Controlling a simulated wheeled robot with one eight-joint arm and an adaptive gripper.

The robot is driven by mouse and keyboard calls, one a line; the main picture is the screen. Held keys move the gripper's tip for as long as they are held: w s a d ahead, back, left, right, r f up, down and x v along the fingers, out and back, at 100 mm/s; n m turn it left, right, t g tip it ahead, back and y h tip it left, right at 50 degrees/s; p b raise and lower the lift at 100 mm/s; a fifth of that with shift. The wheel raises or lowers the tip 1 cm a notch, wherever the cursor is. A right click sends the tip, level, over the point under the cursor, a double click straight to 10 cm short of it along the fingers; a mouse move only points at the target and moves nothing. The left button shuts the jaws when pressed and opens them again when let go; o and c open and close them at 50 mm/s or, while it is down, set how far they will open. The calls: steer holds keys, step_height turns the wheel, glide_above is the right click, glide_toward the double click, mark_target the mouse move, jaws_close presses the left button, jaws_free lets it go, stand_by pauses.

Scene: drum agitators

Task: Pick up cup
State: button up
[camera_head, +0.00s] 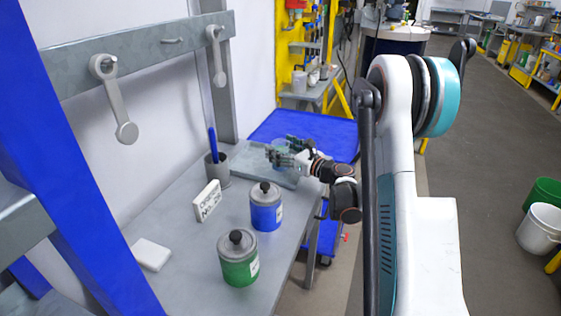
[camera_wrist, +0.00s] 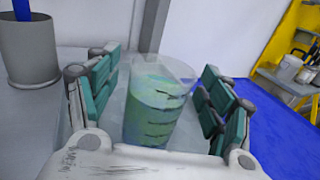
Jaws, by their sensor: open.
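A clear, see-through cup (camera_wrist: 160,98) with a bluish-green tint stands upright in the middle of the wrist view. My gripper (camera_wrist: 158,105) is open, with one green-padded finger on each side of the cup. Gaps show between the pads and the cup, so it is not gripped. In the head view my gripper (camera_head: 285,156) is low over the far end of the grey table. The cup (camera_head: 283,147) shows there only faintly, partly hidden by the fingers.
A grey holder (camera_head: 217,168) with a blue stick stands left of my gripper. A blue canister (camera_head: 266,207), a green canister (camera_head: 238,260), a white lettered block (camera_head: 206,201) and a white pad (camera_head: 151,254) occupy the nearer tabletop (camera_head: 180,213). A blue surface (camera_head: 335,135) lies beyond.

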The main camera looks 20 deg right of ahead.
steer(key=shift+w+a, duration=0.1)
steer(key=shift+w, duration=0.2)
steer(key=c, duration=1.3)
steer(key=shift+r, duration=0.25)
